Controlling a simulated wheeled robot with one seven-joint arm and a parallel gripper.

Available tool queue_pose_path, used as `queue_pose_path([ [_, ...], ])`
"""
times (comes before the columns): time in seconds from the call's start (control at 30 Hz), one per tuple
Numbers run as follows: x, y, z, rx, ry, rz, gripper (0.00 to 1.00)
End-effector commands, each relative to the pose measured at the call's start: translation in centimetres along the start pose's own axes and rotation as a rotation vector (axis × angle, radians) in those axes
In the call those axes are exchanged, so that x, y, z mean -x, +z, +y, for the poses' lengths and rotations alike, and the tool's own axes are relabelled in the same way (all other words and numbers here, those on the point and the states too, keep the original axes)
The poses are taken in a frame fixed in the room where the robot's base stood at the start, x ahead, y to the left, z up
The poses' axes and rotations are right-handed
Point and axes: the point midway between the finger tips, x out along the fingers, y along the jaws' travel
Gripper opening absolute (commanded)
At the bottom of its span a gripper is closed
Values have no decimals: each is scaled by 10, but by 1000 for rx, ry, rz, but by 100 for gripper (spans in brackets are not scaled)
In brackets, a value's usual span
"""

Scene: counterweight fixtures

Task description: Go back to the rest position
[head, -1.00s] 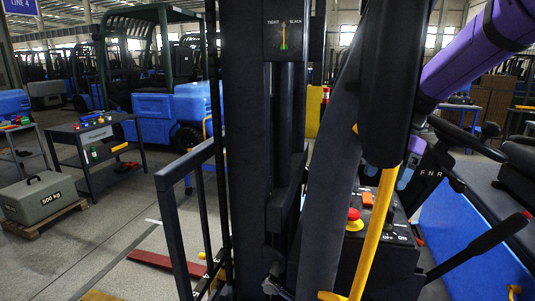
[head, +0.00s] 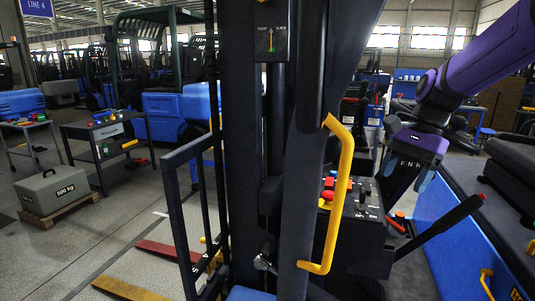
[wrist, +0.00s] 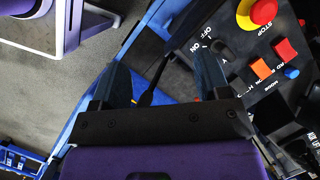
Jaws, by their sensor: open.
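My gripper (head: 407,172) hangs from my purple arm (head: 480,68) at the right of the head view. In the wrist view my gripper (wrist: 163,78) has its two blue fingers well apart, with nothing between them. It is above and to the right of the black control panel (head: 350,235) in the head view, apart from it. The panel (wrist: 245,95) shows at the right of the wrist view, with a red stop button (wrist: 263,12), orange switches (wrist: 262,68) and a blue knob (wrist: 291,72).
A yellow grab handle (head: 341,190) on a dark post stands left of the gripper. A black lever (head: 450,226) and a blue-sided seat base (head: 450,235) are at the right. A 500 kg weight (head: 52,191) sits on a pallet at the left, near a cart (head: 105,150).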

Motion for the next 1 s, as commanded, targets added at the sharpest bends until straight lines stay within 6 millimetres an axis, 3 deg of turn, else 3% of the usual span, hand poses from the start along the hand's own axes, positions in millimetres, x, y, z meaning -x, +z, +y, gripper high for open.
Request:
queue_pose_path([
  [0.37, 20, 31, 44, 239, -56, 127, 69],
  [0.63, 30, 65, 99, 542, -83, 318, 69],
  [1.0, 22, 98, 165, 916, -36, 601, 69],
])
